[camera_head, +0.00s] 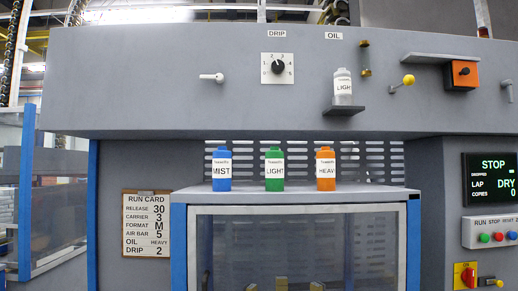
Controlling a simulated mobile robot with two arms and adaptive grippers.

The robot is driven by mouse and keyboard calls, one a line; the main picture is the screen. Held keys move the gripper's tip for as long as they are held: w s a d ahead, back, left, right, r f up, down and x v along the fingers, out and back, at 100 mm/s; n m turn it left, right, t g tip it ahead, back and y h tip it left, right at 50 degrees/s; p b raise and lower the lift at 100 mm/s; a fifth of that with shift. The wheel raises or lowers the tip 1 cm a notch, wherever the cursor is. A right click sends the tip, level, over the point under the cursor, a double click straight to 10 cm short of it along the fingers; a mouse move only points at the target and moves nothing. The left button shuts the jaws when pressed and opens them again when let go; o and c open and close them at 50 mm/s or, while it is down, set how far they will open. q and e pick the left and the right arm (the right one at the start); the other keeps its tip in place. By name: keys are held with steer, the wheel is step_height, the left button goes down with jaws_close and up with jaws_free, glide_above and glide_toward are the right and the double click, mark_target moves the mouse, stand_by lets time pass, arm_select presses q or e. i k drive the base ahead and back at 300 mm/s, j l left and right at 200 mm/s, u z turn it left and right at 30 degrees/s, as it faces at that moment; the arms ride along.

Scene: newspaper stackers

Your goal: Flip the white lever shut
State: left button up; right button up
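A small white lever (211,77) sits on the upper left of the grey overhead panel (140,85), left of the DRIP dial. It lies about level, its round hub at the right end and its arm pointing left. Nothing touches it. I see no arm or clear gripper in the head view. A few small tan shapes (281,284) show at the bottom edge by the window; I cannot tell what they are.
Right of the lever are the DRIP dial (278,68), a white LIGHT bottle (343,86) on a shelf, and a yellow-knobbed lever (404,82). Blue, green (275,170) and orange bottles stand on the ledge below. The space before the white lever is clear.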

mark_target(219, 77)
steer(key=i+l, duration=0.1)
steer(key=l, duration=0.25)
steer(key=i+l, duration=0.1)
steer(key=l, duration=0.25)
steer(key=i+l+u, duration=0.1)
steer(key=l, duration=0.25)
steer(key=i+l, duration=0.1)
steer(key=l, duration=0.25)
